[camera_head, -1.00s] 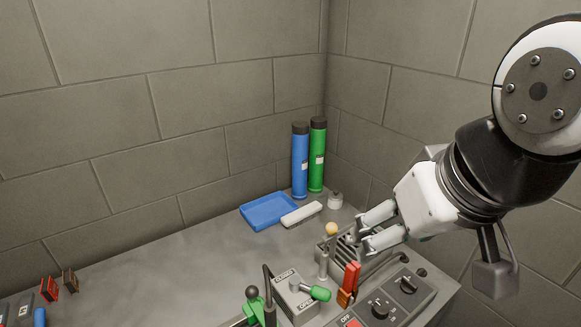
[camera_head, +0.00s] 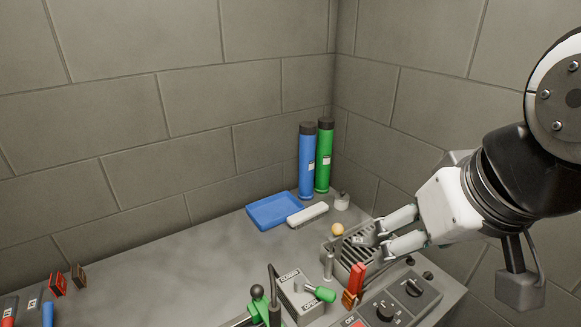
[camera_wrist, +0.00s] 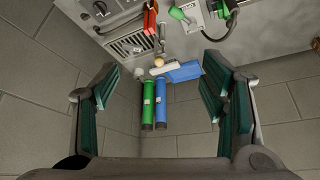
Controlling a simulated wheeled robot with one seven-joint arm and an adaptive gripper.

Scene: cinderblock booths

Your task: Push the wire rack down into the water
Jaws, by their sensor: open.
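A dark slatted rack (camera_head: 347,251) sits in a grey box set in the bench, in front of the blue and green cylinders. It also shows in the wrist view (camera_wrist: 130,44) near the top. I cannot make out any water or how deep the rack sits. A pale yellow ball (camera_head: 338,229) is beside the rack, close to a short metal post (camera_head: 329,266). My gripper (camera_head: 384,236) is open and empty, with its fingers at the right side of the slatted box. I cannot tell whether they touch it. The wrist view shows the fingers (camera_wrist: 160,85) wide apart.
A red clip-like lever (camera_head: 356,280) and a knob panel (camera_head: 400,295) stand in front of the box. A green-handled valve box (camera_head: 298,290) is to its left. A blue tray (camera_head: 273,212) and a white bar (camera_head: 308,214) lie behind. The bench's left middle is clear.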

